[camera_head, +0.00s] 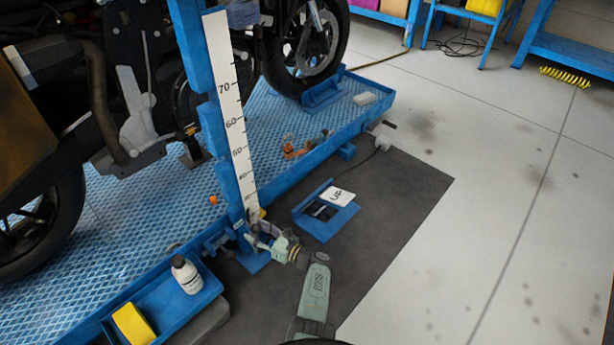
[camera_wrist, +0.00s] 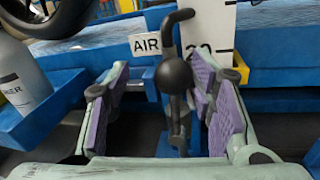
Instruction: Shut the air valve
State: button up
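The air valve's black lever with a round knob (camera_wrist: 173,75) stands in the middle of the wrist view, beside a white "AIR" label (camera_wrist: 145,44). A dark bent bar rises behind the knob. My gripper (camera_wrist: 160,88) is open, with one purple-padded finger on each side of the knob and lever. I see gaps on both sides, and no clear contact. In the head view my gripper (camera_head: 268,236) is at the foot of the white height scale (camera_head: 232,110), by the blue lift's edge. It hides most of the valve there.
A blue tray (camera_head: 150,305) at lower left holds a white bottle (camera_head: 186,275) and a yellow block (camera_head: 133,324). The bottle (camera_wrist: 18,80) stands left of my gripper in the wrist view. A blue pedal box (camera_head: 312,222) lies to the right.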

jog(key=p+v, duration=0.2)
jog(key=v, duration=0.9)
jog(key=w+d+r+n+h, duration=0.3)
jog(key=w+r+n, duration=0.3)
jog(key=r+n, duration=0.3)
jog(key=w+d+r+n+h, duration=0.3)
jog(key=w+r+n+h, duration=0.3)
jog(key=r+n, duration=0.3)
notch_tip(320, 180, up, 2)
jog(key=shift+w+r+t, duration=0.1)
jog(key=shift+w+t, duration=0.3)
jog(key=shift+w, duration=0.25)
